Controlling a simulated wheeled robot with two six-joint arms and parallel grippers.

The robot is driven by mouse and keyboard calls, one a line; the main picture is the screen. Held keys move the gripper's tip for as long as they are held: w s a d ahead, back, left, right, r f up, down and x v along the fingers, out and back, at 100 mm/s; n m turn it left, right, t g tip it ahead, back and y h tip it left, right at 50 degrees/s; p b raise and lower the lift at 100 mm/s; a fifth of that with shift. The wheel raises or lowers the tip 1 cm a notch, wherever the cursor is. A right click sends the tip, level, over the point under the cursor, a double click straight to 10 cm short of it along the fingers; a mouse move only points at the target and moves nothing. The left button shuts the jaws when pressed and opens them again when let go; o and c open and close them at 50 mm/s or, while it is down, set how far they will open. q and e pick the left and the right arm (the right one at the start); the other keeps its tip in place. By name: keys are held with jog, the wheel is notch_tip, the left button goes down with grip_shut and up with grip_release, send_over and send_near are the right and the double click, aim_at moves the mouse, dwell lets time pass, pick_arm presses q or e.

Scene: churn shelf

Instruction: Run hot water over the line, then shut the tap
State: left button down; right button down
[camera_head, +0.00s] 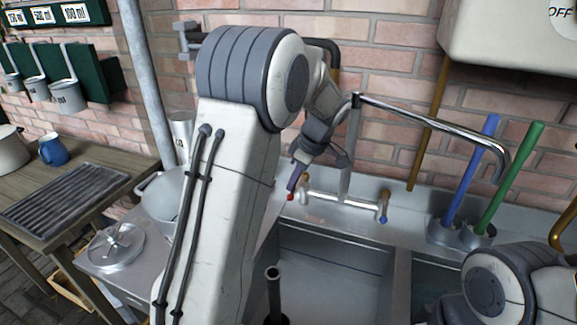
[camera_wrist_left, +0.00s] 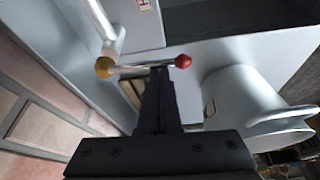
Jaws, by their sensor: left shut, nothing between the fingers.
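The tap (camera_head: 343,201) is a pale horizontal bar with brass ends at the back of the sink. Its long chrome spout (camera_head: 435,120) reaches right and bends down; no water shows at its mouth. The red-tipped hot handle (camera_head: 290,197) is at the left end, and the blue-tipped cold handle (camera_head: 383,219) at the right. My left gripper (camera_head: 293,181) is shut and empty, its tips close to the red tip. In the left wrist view its fingers (camera_wrist_left: 160,75) overlap the handle's rod beside the red knob (camera_wrist_left: 183,61); contact is unclear. My right gripper is out of view.
A steel sink (camera_head: 330,262) lies below, with a dark upright pipe (camera_head: 273,290) in it. A blue stick (camera_head: 470,175) and a green stick (camera_head: 510,178) stand in containers at right. A large pot (camera_head: 165,200) stands left of the sink, near a lid (camera_head: 117,247).

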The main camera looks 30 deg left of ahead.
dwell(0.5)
pick_arm(q)
notch_tip(320, 180, up, 10)
jog(key=a+f+h+p, duration=0.2)
jog(key=a+h+p, duration=1)
jog(key=a, duration=0.1)
jog(key=d+r+p+x, duration=0.1)
jog(key=p+x, duration=0.2)
jog(key=x, duration=1)
jog(key=shift+w+d+t, duration=0.25)
jog(key=shift+d+t, duration=0.15)
jog(key=shift+r, duration=0.15)
